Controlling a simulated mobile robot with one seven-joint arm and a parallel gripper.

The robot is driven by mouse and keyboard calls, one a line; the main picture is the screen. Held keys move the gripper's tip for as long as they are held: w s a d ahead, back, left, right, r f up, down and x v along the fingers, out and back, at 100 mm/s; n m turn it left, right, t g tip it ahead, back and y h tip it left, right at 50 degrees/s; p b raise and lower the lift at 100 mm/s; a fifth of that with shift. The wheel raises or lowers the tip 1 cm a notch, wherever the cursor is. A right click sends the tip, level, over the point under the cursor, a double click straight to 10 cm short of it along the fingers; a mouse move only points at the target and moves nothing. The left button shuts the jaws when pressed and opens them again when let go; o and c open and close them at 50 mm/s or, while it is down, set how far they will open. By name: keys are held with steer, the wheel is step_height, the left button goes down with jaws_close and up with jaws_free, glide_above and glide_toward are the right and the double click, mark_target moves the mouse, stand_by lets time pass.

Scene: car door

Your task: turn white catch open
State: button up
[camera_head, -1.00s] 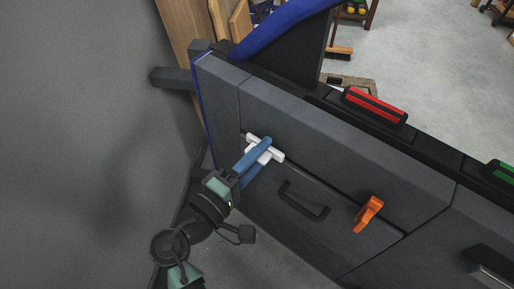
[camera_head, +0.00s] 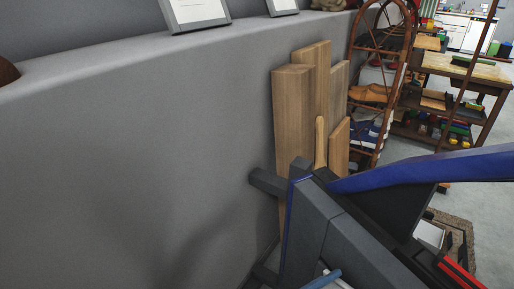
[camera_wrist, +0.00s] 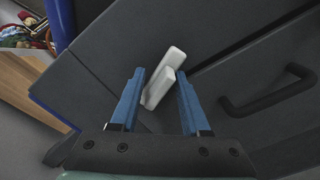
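The white catch (camera_wrist: 165,72) is on the dark grey car door (camera_wrist: 225,45) in the wrist view. It has a long white bar and a second white piece in front, slanted from lower left to upper right. My gripper (camera_wrist: 160,73) has two blue fingers, one on each side of the catch, with the front white piece between them. The fingers stand apart; the right fingertip is very close to the catch, and contact is unclear. In the head view only a blue finger and a bit of white show at the bottom edge, beside the door (camera_head: 350,245).
A black pull handle (camera_wrist: 268,92) is right of the catch. In the head view, a grey wall (camera_head: 130,170) is left of the door, with wooden boards (camera_head: 293,120) behind it. A red part (camera_head: 460,275) is on the door's top edge.

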steer(key=n, duration=0.3)
steer(key=shift+n, duration=0.3)
steer(key=n, duration=0.4)
steer(key=shift+w+a+b, duration=0.15)
steer(key=shift+b, duration=0.2)
steer(key=p+v, duration=0.3)
steer(key=v, duration=1)
steer(key=w+r+m+t+y+b, duration=0.35)
steer(key=w+r+m+y, duration=0.35)
steer(key=w+m, duration=0.45)
steer(key=w+a+r+m+t+y+b, duration=0.1)
steer(key=w+r+m+t+y, duration=0.1)
steer(key=r, duration=0.6)
steer(key=w+a+r+m+t+y+b, duration=0.1)
steer(key=r+m+t+y+b, duration=0.1)
steer(key=r, duration=0.7)
steer(key=shift+w+a+m+t, duration=0.3)
steer(key=shift+m+t, duration=0.35)
steer(key=shift+t, duration=0.5)
steer(key=shift+w, duration=0.1)
